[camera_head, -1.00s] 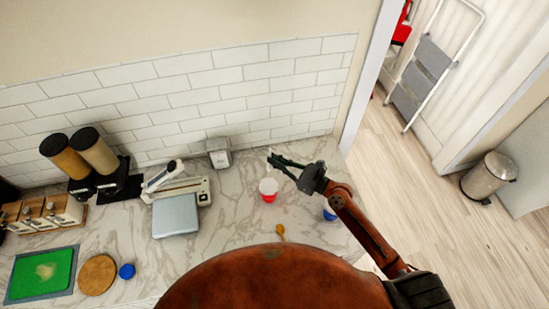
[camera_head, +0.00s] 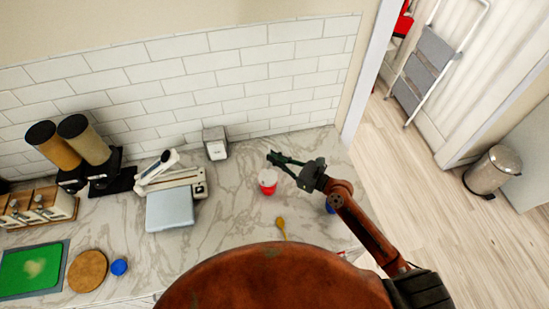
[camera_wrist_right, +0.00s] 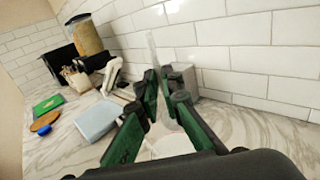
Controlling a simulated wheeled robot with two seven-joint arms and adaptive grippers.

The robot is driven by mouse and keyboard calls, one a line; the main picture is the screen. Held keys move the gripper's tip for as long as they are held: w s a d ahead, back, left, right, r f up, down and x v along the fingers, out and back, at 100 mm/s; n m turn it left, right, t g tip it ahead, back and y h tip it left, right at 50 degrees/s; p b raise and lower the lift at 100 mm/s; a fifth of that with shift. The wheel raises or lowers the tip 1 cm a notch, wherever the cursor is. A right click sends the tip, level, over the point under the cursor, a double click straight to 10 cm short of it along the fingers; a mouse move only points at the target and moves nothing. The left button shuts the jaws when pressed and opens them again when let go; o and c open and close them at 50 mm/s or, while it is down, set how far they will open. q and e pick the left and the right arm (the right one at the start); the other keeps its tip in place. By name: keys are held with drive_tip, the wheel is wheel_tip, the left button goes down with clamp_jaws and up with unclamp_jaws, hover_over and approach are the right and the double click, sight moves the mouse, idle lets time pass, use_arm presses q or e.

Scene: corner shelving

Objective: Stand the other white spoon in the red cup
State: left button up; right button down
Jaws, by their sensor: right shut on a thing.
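The red cup (camera_head: 267,188) stands upright on the marble counter, its pale inside facing up. My right gripper (camera_head: 273,157) is just above and behind it in the head view. In the right wrist view the gripper (camera_wrist_right: 158,80) is shut on a pale, thin, upright white spoon (camera_wrist_right: 152,48), which rises above the fingertips. Its lower part is hard to make out between the fingers. My left gripper is not in view.
A yellow-brown spoon (camera_head: 282,227) lies in front of the cup. A blue item (camera_head: 330,207) is partly hidden by my right arm. A scale (camera_head: 169,210) and a napkin dispenser (camera_head: 215,145) stand to the left. The tiled wall is close behind.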

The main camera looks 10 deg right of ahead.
drive_tip(key=shift+f+b, duration=3.55)
drive_tip(key=shift+f, duration=1.15)
drive_tip(key=c, duration=2)
unclamp_jaws()
drive_tip(key=v, duration=1.2)
drive_tip(key=shift+r, duration=0.1)
